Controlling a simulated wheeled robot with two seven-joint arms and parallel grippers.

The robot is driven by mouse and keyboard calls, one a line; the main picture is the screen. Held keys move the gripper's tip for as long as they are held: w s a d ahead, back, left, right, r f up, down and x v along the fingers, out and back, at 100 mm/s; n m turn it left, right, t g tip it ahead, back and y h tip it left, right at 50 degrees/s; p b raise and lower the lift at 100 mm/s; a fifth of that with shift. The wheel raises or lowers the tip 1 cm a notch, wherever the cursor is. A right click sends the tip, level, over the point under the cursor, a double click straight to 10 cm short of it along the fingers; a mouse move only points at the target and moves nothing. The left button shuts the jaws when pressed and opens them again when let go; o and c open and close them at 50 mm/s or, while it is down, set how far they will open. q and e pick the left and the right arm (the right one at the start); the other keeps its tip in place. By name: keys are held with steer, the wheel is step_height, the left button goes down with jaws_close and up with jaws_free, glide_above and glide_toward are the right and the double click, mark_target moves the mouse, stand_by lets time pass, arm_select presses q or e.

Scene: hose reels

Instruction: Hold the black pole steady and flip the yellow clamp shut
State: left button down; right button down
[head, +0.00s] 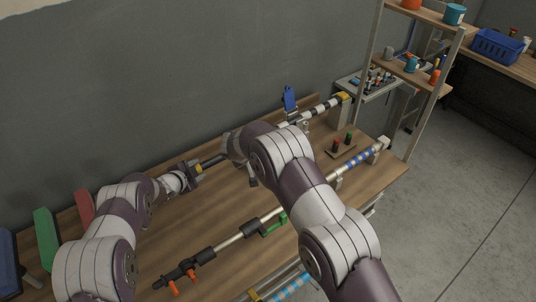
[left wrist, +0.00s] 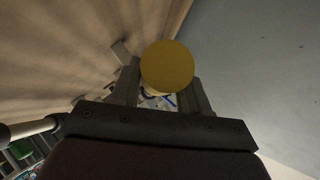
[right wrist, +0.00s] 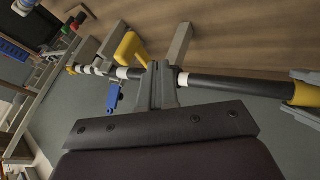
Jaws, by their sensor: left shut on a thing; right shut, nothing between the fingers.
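The black pole (head: 213,160) runs along the wall side of the workbench; it also crosses the right wrist view (right wrist: 225,83). My left gripper (head: 196,171) is shut on the pole's yellow end; its round yellow cap (left wrist: 167,65) shows between the fingers in the left wrist view. The yellow clamp (right wrist: 130,48) sits on the pole in the right wrist view, its lever standing away from the pole. My right gripper (right wrist: 160,72) is shut and empty, its fingertips overlapping the pole beside the clamp; contact is unclear. In the head view my right arm hides the clamp.
A blue clamp (head: 290,98) stands up farther along the pole. A second pole with a green clamp (head: 273,226) and orange levers lies nearer. A small board with red and green pieces (head: 342,147) and a shelf rack (head: 437,88) are on the right.

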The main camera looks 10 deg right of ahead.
steer(key=w+d+f, duration=0.2)
steer(key=w+d, duration=0.1)
steer(key=d, duration=0.1)
steer(key=shift+w+d+f, duration=0.15)
steer(key=shift+d+f, duration=0.2)
steer(key=shift+d, duration=0.1)
